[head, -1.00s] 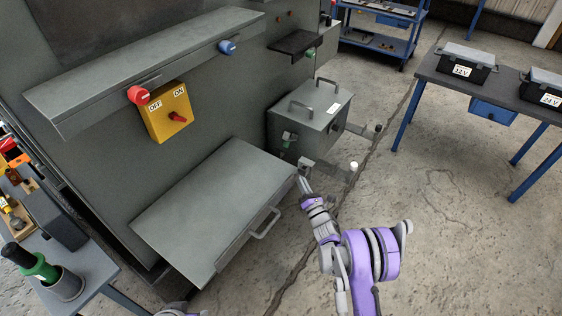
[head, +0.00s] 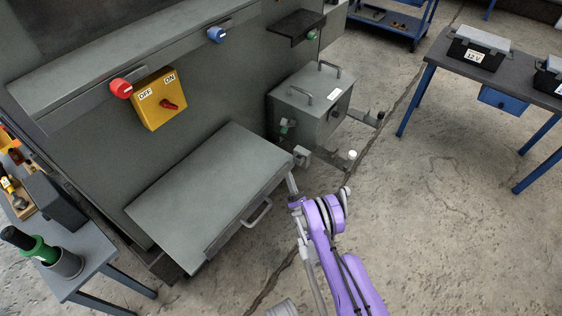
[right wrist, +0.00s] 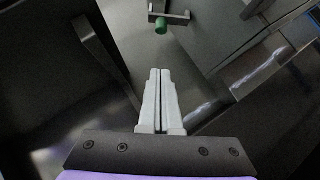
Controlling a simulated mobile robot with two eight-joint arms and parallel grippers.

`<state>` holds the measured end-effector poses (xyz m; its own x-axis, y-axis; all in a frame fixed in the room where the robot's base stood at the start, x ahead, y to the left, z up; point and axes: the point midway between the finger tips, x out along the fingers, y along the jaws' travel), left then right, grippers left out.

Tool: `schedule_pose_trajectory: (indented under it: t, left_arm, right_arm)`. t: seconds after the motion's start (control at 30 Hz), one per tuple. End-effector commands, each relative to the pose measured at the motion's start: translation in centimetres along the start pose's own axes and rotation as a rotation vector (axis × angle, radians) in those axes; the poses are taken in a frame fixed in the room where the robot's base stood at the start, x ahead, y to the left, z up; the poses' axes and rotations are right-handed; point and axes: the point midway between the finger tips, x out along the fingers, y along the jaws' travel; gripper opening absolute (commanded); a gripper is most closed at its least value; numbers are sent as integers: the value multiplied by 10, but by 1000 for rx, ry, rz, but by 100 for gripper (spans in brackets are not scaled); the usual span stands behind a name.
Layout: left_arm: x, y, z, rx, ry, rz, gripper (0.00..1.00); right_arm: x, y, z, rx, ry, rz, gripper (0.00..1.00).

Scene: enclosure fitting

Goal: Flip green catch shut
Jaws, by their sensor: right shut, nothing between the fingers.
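A green catch (head: 284,126) sits on the near left side of the grey lidded box at the foot of the large cabinet. In the right wrist view a green knob (right wrist: 161,25) on a grey bracket shows ahead of the fingertips, apart from them. My right gripper (right wrist: 160,72) is shut and empty, its two pale fingers pressed together. In the head view my right gripper (head: 291,182) is small and partly hidden by its purple arm, beside the right end of the low grey cover. My left gripper is not in view.
The grey box (head: 318,92) has two handles on its lid. The low cover (head: 205,190) with a bar handle (head: 258,213) lies left of my arm. A small grey block (head: 301,155) and white cap (head: 351,154) stand near the gripper.

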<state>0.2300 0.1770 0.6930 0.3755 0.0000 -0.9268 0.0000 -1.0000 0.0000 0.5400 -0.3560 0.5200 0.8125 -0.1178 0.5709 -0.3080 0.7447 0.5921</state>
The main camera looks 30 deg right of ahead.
Motion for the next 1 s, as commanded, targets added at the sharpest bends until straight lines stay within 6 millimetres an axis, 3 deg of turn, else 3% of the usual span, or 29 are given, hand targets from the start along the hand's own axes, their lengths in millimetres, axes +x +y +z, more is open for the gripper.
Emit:
schedule_pose_trajectory:
  t: [0.17, 0.4, 0.63, 1.0]
  left_arm:
    - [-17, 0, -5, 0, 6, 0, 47]
    - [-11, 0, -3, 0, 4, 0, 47]
    - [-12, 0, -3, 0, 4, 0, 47]
    - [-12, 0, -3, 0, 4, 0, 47]
  right_arm:
    - [40, 3, 2, 0, 1, 1, 0]
    - [88, 1, 0, 0, 2, 0, 0]
    - [108, 1, 23, -1, 2, 0, 0]
    - [112, 1, 28, 0, 2, 0, 0]
